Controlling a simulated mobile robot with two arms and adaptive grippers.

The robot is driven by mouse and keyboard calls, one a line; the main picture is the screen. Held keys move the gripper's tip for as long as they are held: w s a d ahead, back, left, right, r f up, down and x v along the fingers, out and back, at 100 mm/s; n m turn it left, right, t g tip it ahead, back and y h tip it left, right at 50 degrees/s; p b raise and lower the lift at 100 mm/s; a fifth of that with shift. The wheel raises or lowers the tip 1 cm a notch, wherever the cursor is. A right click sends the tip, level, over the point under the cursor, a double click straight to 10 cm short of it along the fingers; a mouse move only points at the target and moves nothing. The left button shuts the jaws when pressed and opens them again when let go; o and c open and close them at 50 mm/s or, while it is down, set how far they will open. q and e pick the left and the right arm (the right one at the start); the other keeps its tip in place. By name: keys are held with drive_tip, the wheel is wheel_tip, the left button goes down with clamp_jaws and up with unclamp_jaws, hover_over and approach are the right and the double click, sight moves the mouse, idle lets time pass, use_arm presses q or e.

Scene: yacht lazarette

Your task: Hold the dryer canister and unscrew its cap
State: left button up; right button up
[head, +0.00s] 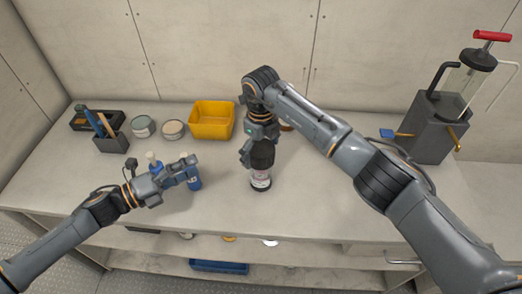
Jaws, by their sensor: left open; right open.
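The dryer canister (261,181) stands upright near the front middle of the counter. It has a clear body with a red-and-white label and a large black cap (263,157). My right gripper (256,148) is open and points down at the cap from above, with one finger on the cap's left side; the other finger is hard to make out. I cannot tell whether it touches.
Another blue bottle (152,159) stands behind my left wrist. A yellow bin (212,120), two round tins (173,130) and a dark tool holder (111,143) line the back left. A grey block with a pump (433,125) stands at right. The counter's front edge is close.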

sight(252, 179)
use_arm(q)
drive_tip(key=w+d+f+m+g, duration=0.1)
drive_tip(key=d+f+m, duration=0.1)
drive_tip(key=f+m, duration=0.1)
drive_tip(key=d+f+m+y, duration=0.1)
drive_tip(key=d+f+m, duration=0.2)
drive_tip(key=f+m, duration=0.1)
drive_tip(key=w+d+f+m+g+y, duration=0.1)
drive_tip(key=d+f+m, duration=0.1)
drive_tip(key=f+m, duration=0.2)
drive_tip(key=shift+w+d+m+g, duration=0.25)
drive_tip(key=shift+w+m+g, duration=0.1)
drive_tip(key=shift+m, duration=0.55)
drive_tip(key=shift+w+d+f+m, duration=0.2)
drive_tip(key=shift+d+f+m, duration=0.1)
drive_tip(key=shift+f+m, duration=0.2)
drive_tip(key=shift+f+x, duration=0.15)
drive_tip(key=shift+x, duration=2.35)
drive_tip(key=shift+f+x, duration=0.15)
drive_tip(key=shift+x, duration=2.35)
drive_tip(key=shift+a, duration=0.1)
drive_tip(key=c, duration=1)
